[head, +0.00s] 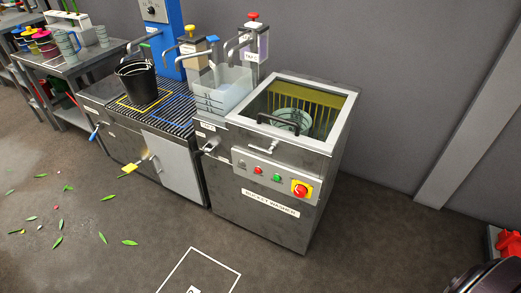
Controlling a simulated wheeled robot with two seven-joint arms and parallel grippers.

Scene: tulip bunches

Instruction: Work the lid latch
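The bucket washer (270,213) is a steel cabinet with a label on its front. Its top has a pale square frame (345,113) around an opening or clear window; I cannot tell which. A dark handle (278,123) sits at the frame's front edge. A small silvery latch lever (263,148) is on the front face just below the frame. A grey bucket (293,118) shows inside, with yellow bristles or slats behind it. Neither of my grippers is in view.
A red emergency button on yellow (300,189) is right of small buttons on the washer front. The floor in front is open, with scattered leaves (103,238).

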